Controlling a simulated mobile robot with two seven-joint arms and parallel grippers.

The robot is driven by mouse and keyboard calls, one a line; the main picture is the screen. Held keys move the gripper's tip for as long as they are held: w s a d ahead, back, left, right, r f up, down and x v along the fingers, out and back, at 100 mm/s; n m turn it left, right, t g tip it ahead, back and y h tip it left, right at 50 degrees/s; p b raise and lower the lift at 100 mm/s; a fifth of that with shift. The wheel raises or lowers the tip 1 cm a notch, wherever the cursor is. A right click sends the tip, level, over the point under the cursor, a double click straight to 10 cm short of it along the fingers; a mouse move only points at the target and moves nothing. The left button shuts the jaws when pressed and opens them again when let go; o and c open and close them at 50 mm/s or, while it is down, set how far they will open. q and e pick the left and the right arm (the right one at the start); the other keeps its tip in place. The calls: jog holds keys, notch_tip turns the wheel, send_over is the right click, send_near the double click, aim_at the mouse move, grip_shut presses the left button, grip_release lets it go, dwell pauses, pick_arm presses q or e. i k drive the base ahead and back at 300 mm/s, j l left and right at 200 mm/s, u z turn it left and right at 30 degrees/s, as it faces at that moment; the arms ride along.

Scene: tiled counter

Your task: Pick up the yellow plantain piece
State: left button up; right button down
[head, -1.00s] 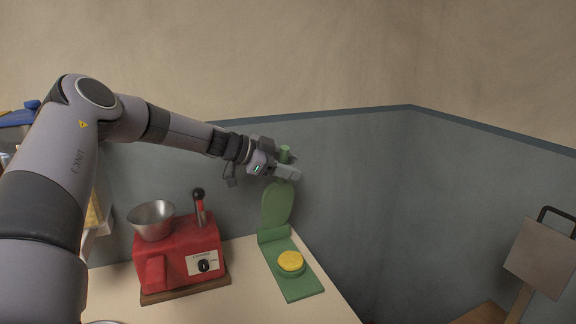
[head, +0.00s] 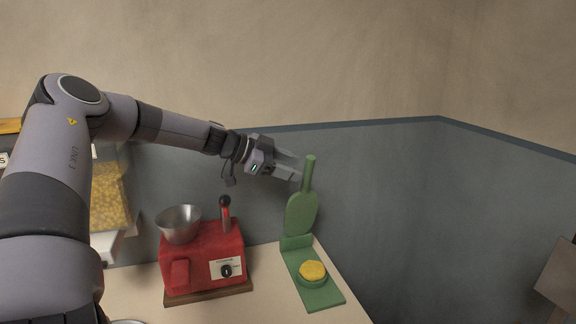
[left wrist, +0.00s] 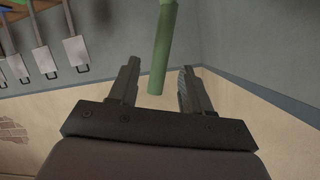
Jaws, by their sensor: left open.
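The yellow plantain piece (head: 312,271) is a round, flat disc. It lies in the round seat of the green press (head: 322,296) on the counter. The press's paddle lid (head: 302,211) stands open and upright behind it, with its handle pointing up. My left gripper (head: 298,172) is open just left of the handle's upper part, above and behind the plantain. In the left wrist view, the green handle (left wrist: 163,45) shows beyond and between the two open fingers (left wrist: 157,85). I see no contact in either view. My right gripper is not in view.
A red machine (head: 204,258) with a metal bowl (head: 179,224) and a lever (head: 225,212) stands left of the press. A clear bin of yellow pieces (head: 110,203) is partly behind my left arm. The counter (head: 262,290) is bare between machine and press.

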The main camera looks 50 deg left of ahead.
aim_at(311, 270)
jog(key=k, duration=1)
